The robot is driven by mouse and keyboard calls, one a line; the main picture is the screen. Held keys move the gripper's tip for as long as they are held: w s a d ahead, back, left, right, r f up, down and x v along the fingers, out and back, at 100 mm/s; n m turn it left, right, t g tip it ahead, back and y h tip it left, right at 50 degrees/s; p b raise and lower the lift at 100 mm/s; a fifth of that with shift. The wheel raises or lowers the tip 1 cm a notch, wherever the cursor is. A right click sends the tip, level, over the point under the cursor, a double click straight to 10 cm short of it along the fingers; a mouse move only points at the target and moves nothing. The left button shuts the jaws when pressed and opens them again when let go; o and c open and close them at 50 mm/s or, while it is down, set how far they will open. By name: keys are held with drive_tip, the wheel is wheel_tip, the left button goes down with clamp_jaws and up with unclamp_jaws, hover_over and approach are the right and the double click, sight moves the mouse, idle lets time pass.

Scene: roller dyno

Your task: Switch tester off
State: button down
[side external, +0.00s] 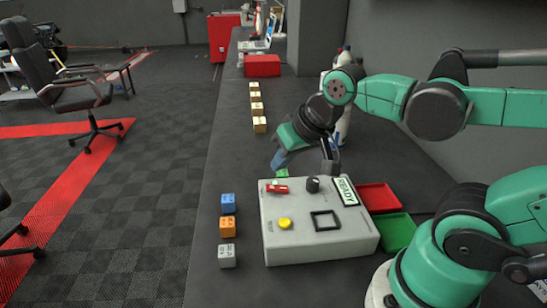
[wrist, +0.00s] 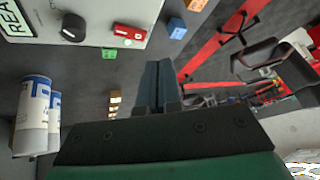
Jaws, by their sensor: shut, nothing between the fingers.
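The tester is a light grey box (side external: 308,243) on the dark bench; part of its top shows in the wrist view (wrist: 95,45). On top it carries a small red switch (side external: 277,187), a black knob (side external: 313,184), a yellow button (side external: 285,223), a black square outline (side external: 325,220) and a READY label (side external: 346,190). The red switch (wrist: 130,32) and knob (wrist: 73,27) also show in the wrist view. My gripper (side external: 278,166) is shut and empty, above the bench just behind the tester's far edge. Its fingers (wrist: 160,65) are apart from the switch.
A green cube (side external: 281,174) lies close behind the tester. Blue (side external: 228,203), orange (side external: 227,227) and grey (side external: 227,254) cubes line its left. Red (side external: 377,197) and green (side external: 398,231) trays stand at right. White bottles (wrist: 33,110) and several yellowish blocks (side external: 257,108) stand farther back.

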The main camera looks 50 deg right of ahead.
sight(282, 188)
drive_tip(key=shift+s+a+f+n, duration=0.1)
drive_tip(key=shift+a+f+n, duration=0.05)
drive_tip(key=shift+n, duration=0.35)
drive_tip(key=shift+a+f+n, duration=0.1)
drive_tip(key=shift+a+n, duration=0.05)
drive_tip(key=shift+n, duration=0.35)
drive_tip(key=c, duration=1.2)
unclamp_jaws()
drive_tip(key=shift+f+n+t, duration=0.15)
drive_tip(key=shift+n+t, duration=0.15)
drive_tip(key=shift+n, duration=0.2)
drive_tip(key=o, duration=0.4)
drive_tip(key=shift+d+n, duration=0.15)
drive_tip(key=shift+n, duration=0.15)
drive_tip(key=shift+c, duration=0.2)
drive_tip(key=shift+o, duration=1)
drive_tip(key=d+n+g+y, duration=0.1)
drive_tip(key=d+n, duration=0.1)
drive_tip(key=w+d+f+n+g, duration=0.1)
drive_tip(key=d+n, duration=0.1)
drive_tip(key=d+f+n+g+y, duration=0.1)
drive_tip(key=d+n, duration=0.1)
drive_tip(key=shift+w+f+n+g+y, duration=0.15)
drive_tip(key=shift+w+n+g+y, duration=0.15)
drive_tip(key=shift+n, duration=0.1)
drive_tip(key=shift+d+f+n+y, duration=0.3)
drive_tip(key=shift+d+n, duration=0.15)
drive_tip(key=shift+n, duration=0.35)
drive_tip(key=shift+x, duration=2.75)
drive_tip(key=shift+s, duration=0.1)
